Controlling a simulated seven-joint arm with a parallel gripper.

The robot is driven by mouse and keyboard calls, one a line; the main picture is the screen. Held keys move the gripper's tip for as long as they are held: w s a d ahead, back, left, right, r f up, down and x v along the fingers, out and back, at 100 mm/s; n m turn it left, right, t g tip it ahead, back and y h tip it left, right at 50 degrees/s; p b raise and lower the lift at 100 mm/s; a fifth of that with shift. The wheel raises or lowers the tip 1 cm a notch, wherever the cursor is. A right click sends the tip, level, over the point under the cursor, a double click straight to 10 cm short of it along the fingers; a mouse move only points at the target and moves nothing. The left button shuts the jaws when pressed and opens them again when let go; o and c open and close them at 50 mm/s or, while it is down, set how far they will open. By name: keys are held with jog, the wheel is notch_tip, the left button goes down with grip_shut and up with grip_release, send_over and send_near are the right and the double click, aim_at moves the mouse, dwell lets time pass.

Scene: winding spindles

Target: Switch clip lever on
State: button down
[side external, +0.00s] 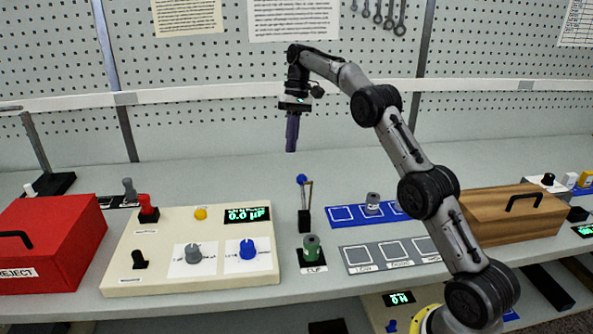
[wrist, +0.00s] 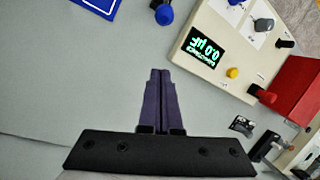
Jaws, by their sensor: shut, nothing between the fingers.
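A lever with a blue ball (side external: 302,179) stands on a small black base (side external: 304,220), right of the cream panel. The blue ball also shows at the top of the wrist view (wrist: 164,15). In front of it, a green cylinder (side external: 311,246) sits on a black pad with a white label that may read CLIP. I cannot tell for certain which part is the clip lever. My gripper (side external: 291,150) points down, shut and empty, high above the bench behind the blue ball. Its purple fingers (wrist: 160,75) are together in the wrist view, apart from everything.
The cream panel (side external: 120,283) carries a red lever (side external: 148,208), knobs and a display (side external: 247,215) reading 0.0 µF. A red box (side external: 60,240) stands left and a wooden box (side external: 510,215) right. Blue and grey slotted trays lie between.

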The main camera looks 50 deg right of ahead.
jog(key=s+a+f, duration=0.3)
jog(key=s+f, duration=0.1)
jog(key=f, duration=0.1)
jog(key=shift+a+f, duration=0.15)
jog(key=shift+f, duration=0.2)
